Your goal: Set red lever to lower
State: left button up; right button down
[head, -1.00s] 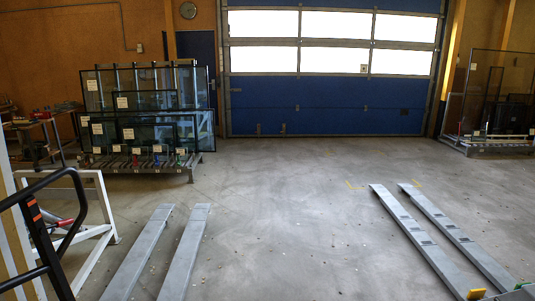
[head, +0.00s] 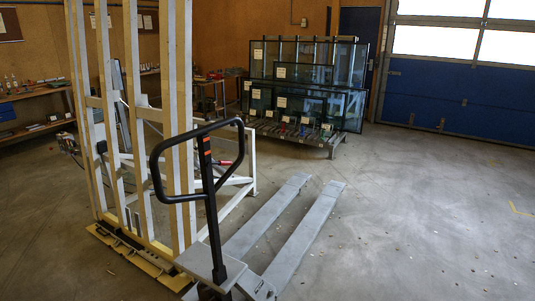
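A small red lever-like part (head: 224,163) shows at the middle of the view, on or beside the white metal frame (head: 250,160). It is partly behind the black handle (head: 207,170) of a pallet truck, and it is too small to tell its setting. Neither of my grippers is in view.
A wooden-slatted upright frame (head: 180,100) stands at left on a yellow-edged base. Grey forks (head: 305,225) lie on the floor in front. A rack of glass panes (head: 305,90) stands at the back. Workbenches (head: 30,125) line the left wall. The floor at right is clear.

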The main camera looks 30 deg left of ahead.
aim_at(219, 163)
jog(key=u, duration=1.2)
